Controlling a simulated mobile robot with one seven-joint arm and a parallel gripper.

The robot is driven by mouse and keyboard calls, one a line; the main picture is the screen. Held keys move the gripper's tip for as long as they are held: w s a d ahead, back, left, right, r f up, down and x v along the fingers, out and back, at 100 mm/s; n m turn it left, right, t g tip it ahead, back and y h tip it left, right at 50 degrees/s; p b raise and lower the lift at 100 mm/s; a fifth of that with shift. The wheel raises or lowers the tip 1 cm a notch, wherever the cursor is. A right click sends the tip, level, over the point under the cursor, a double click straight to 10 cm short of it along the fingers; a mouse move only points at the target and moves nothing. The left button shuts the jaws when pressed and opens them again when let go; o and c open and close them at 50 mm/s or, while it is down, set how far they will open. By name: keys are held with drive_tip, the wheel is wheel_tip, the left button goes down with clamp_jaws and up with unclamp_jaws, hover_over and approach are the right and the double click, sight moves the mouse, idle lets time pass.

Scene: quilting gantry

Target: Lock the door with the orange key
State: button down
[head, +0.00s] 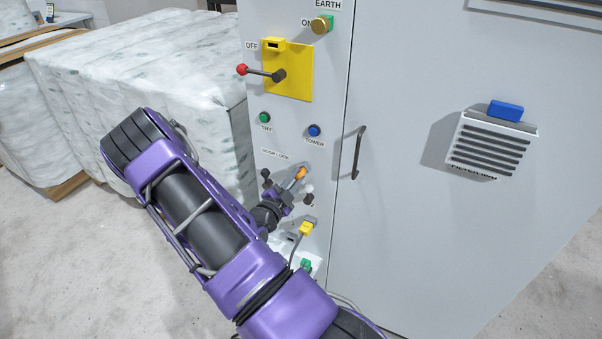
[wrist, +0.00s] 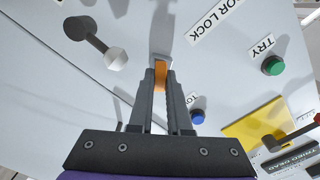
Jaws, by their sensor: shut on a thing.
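The orange key (head: 299,174) is held between the fingertips of my gripper (head: 293,182) at the front of the grey cabinet panel, below the "DOOR LOCK" label (head: 275,153). In the wrist view the fingers (wrist: 160,82) are closed on the orange key (wrist: 160,73). The key's far end meets a small grey metal piece (wrist: 160,58) at the panel face. I cannot tell how deep the key sits or how it is turned in the lock. The cabinet door (head: 420,220), with a dark handle (head: 358,152), looks shut beside the panel.
A dark lever with a white knob (wrist: 116,58) is close to the fingers. A yellow plate (head: 290,72) with a red-knobbed handle (head: 260,72) is above. Green (head: 264,117) and blue (head: 314,130) buttons sit between. A yellow key-like piece (head: 307,229) is below. Wrapped bales (head: 140,70) stand left.

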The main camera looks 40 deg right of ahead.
drive_tip(key=shift+n, duration=0.4)
drive_tip(key=n, duration=0.3)
drive_tip(key=shift+n, duration=0.4)
drive_tip(key=shift+n, duration=0.4)
drive_tip(key=n, duration=0.2)
drive_tip(key=shift+n, duration=0.4)
